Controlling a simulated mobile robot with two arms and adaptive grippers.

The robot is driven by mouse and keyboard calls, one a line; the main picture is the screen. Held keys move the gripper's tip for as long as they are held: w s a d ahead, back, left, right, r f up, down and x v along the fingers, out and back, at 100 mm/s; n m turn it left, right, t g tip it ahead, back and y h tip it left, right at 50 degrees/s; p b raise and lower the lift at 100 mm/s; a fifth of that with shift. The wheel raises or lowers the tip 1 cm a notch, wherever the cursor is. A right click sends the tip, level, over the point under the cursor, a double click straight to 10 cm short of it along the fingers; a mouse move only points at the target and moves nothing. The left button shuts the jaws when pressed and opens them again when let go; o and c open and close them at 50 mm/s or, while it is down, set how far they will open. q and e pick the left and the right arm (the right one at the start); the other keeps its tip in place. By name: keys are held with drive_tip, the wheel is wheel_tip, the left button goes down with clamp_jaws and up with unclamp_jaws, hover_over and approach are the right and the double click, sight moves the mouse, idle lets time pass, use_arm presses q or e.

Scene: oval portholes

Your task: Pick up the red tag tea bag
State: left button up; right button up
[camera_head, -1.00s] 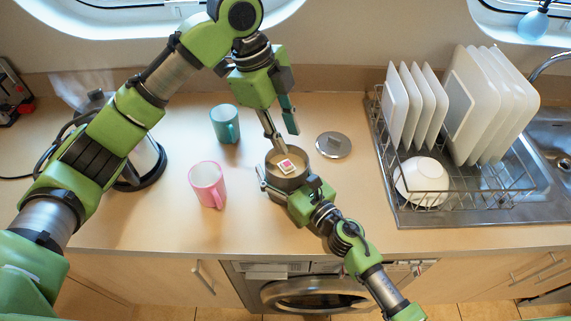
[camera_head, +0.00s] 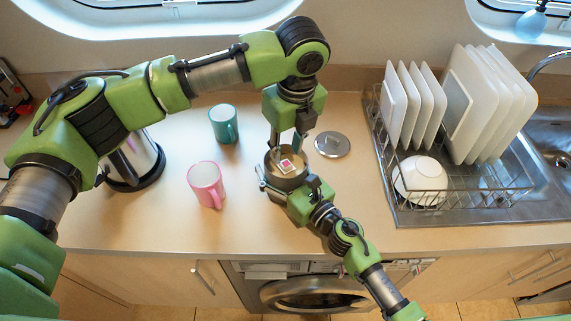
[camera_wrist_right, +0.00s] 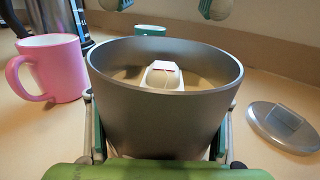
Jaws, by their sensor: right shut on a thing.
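The red tag tea bag (camera_head: 286,166) lies inside a round grey canister (camera_head: 270,183). In the right wrist view its pinkish-red tag (camera_wrist_right: 165,66) shows above a white packet, inside the canister (camera_wrist_right: 165,118). My right gripper (camera_head: 287,185) is shut around the canister's outside, from the front. My left gripper (camera_head: 287,145) points down over the canister, its two fingers apart at the back of the opening. Both left fingertips also show at the top of the right wrist view (camera_wrist_right: 166,6), spread and empty, above the tea bag.
A pink mug (camera_head: 206,184) and a teal mug (camera_head: 223,124) stand left of the canister. A round grey lid (camera_head: 332,144) lies to its right. A metal kettle (camera_head: 143,160) stands further left. A dish rack (camera_head: 440,205) with plates and a bowl is at right.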

sight(286, 163)
use_arm(q)
drive_tip(key=shift+w+f, duration=0.2)
drive_tip(key=shift+f, duration=1.15)
drive_tip(key=shift+w+f, duration=0.15)
drive_tip(key=shift+f, duration=1.2)
drive_tip(key=c, duration=0.5)
use_arm(e)
drive_tip(key=o, duration=1.8)
drive_tip(key=shift+c, duration=0.2)
use_arm(q)
wheel_tip(286, 163, up, 10)
use_arm(e)
drive_tip(key=shift+s, duration=0.1)
